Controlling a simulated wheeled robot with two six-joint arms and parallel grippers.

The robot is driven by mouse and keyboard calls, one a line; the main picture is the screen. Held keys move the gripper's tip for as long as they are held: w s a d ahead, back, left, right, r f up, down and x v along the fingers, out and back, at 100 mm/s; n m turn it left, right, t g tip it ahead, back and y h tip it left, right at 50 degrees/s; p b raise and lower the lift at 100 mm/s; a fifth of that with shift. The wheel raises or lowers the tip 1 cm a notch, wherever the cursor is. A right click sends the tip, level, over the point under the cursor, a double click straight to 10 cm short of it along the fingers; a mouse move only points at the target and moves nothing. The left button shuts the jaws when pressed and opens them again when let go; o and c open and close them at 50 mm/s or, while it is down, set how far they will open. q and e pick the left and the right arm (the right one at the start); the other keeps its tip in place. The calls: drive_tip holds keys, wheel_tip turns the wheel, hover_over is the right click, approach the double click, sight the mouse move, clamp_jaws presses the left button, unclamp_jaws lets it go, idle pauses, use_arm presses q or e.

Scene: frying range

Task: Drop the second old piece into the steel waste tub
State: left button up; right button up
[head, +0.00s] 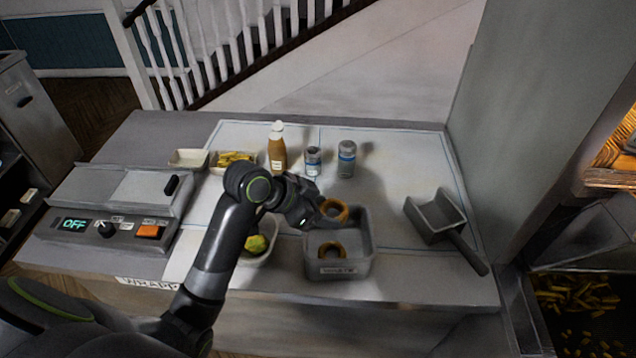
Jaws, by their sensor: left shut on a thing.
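My left gripper (316,213) is shut on a brown ring-shaped piece (335,210). It holds the piece over the back left part of the grey steel tub (366,256). Another brown ring (331,250) lies inside the tub, toward its front. The fingertips are small and partly hidden by the gripper body and the held ring. My right gripper is not in view.
A white dish (270,228) with a green-yellow item stands just left of the tub, partly behind my arm. A sauce bottle (277,148) and two shakers (346,158) stand behind. A scoop (436,217) lies right. The counter between tub and scoop is clear.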

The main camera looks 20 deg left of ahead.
use_arm(q)
drive_tip(key=shift+w+r+m+g+h+p, duration=0.15)
drive_tip(key=shift+r+m+g+h+p, duration=0.15)
drive_tip(key=shift+r+m+p, duration=0.4)
drive_tip(key=shift+a+r+m+g+h+p, duration=0.2)
drive_tip(key=shift+m+g+h+p, duration=0.1)
drive_tip(key=shift+m, duration=0.2)
drive_tip(key=shift+w+a+f, duration=0.1)
drive_tip(key=shift+a, duration=0.05)
drive_tip(key=shift+f+b, duration=0.5)
drive_tip(key=shift+b, duration=0.05)
wheel_tip(320, 180, down, 4)
drive_tip(key=b, duration=0.3)
drive_tip(key=shift+r, duration=0.25)
drive_tip(key=shift+f+b, duration=0.7)
drive_tip(key=shift+b, duration=0.2)
drive_tip(key=o, duration=0.8)
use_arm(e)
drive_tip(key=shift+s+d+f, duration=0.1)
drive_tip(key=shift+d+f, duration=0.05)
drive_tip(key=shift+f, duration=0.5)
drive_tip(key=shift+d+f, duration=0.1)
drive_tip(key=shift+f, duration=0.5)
